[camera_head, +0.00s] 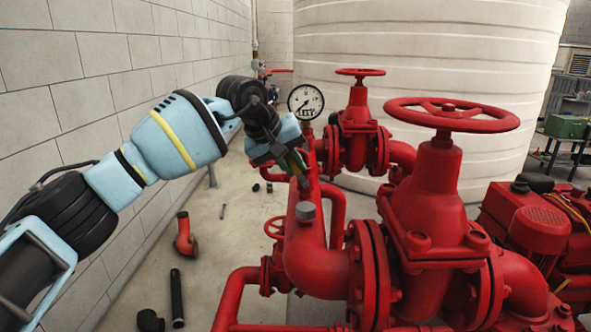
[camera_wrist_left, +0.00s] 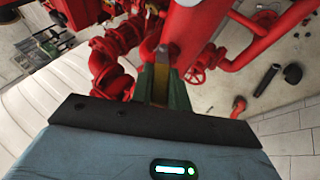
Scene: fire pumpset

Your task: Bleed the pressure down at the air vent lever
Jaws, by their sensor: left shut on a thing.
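My left gripper (camera_head: 299,172) comes in from the left, over the top of the red pipework beside the pressure gauge (camera_head: 306,102). Its green fingers (camera_wrist_left: 163,88) point at the red pipe in the left wrist view. They are shut on a small brass-coloured piece (camera_wrist_left: 161,73) that looks like the air vent lever. The fingers hide most of it, and I cannot make it out clearly in the head view. The gauge is white-faced with a dark needle. My right gripper is in neither view.
A large red valve with a handwheel (camera_head: 452,114) stands to the right, with a smaller valve (camera_head: 359,125) behind. A red motor (camera_head: 529,222) is at far right. A loose red elbow (camera_head: 185,236) and a black cylinder (camera_head: 177,297) lie on the floor. A block wall borders the left.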

